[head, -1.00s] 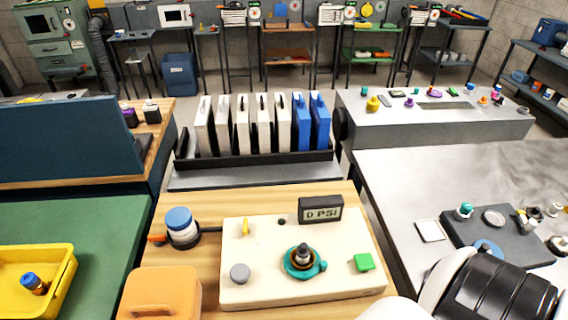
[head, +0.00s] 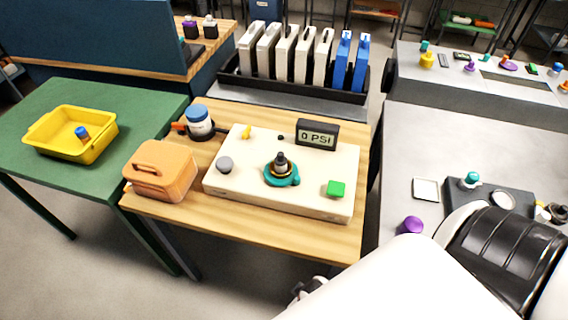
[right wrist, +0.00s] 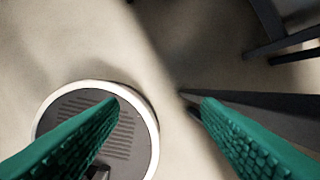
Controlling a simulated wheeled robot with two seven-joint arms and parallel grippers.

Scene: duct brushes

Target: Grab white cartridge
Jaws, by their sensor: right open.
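Several white cartridges (head: 285,50) stand upright in a row in a black rack (head: 292,86) at the back of the head view. Two blue cartridges (head: 351,62) stand at the right end of the same row. My right arm comes in from the lower right, and its gripper is only partly seen at the bottom edge, in front of the wooden table. In the right wrist view my right gripper (right wrist: 160,100) has its two teal fingers spread with nothing between them, over the floor. It is well away from the cartridges. My left gripper is not in view.
A wooden table (head: 340,232) holds a cream box with a 0 PSI display (head: 317,134), an orange case (head: 160,170) and a blue-capped jar (head: 199,122). A yellow tray (head: 98,150) sits on a green table at left. A grey table (head: 420,140) stands at right.

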